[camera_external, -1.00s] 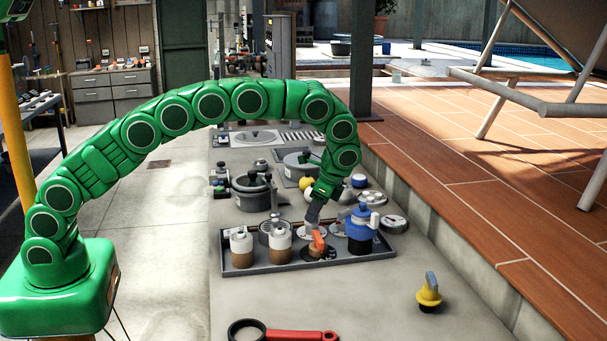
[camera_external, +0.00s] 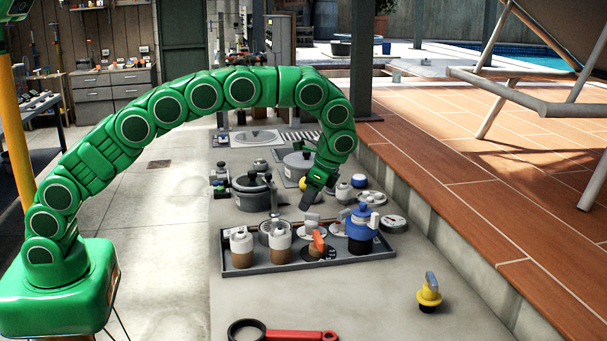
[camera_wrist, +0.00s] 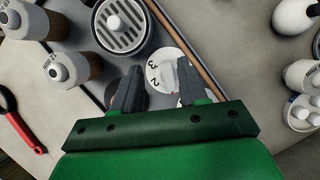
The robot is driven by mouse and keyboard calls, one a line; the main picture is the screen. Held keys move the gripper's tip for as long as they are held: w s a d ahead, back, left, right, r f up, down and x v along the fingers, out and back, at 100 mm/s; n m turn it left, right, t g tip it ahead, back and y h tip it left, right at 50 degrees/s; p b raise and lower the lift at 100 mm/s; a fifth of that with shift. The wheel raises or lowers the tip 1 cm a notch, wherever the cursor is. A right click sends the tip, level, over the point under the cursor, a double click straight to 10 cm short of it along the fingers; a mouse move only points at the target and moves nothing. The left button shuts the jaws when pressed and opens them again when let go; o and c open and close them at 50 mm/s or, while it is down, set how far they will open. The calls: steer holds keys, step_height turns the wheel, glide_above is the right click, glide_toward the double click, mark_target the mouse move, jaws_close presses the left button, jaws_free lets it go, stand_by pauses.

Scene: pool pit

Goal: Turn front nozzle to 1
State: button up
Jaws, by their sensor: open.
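Two nozzles stand in the grey tray (camera_external: 345,257). One has an orange handle (camera_external: 319,241) on a dark round base at the front. The other has a pale grey handle (camera_external: 311,220) on a white dial behind it. In the wrist view the white dial (camera_wrist: 154,62) shows the numbers 3 and 2. My gripper (camera_external: 307,206) hangs above the pale handle, apart from it. In the wrist view my gripper (camera_wrist: 157,85) is open, its two fingers on either side of the white dial's lower part. The orange handle cannot be made out there.
A blue-topped pump (camera_external: 361,228) stands close to the nozzles on the right. Brown-and-white bottles (camera_external: 242,247) stand on the left, beside a round strainer (camera_wrist: 120,24).

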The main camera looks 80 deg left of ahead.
steer(key=s+r, duration=0.8)
steer(key=s, duration=0.4)
steer(key=shift+s+d+r, duration=0.35)
steer(key=shift+s+d, duration=0.05)
steer(key=shift+d, duration=0.05)
steer(key=shift+w, duration=0.15)
stand_by(0.4)
steer(key=t+h, duration=0.2)
steer(key=t, duration=0.2)
glide_above(312, 214)
steer(key=shift+n, duration=0.3)
step_height(312, 214, down, 5)
steer(key=shift+r, duration=0.1)
steer(key=shift+f, duration=3.95)
jaws_close()
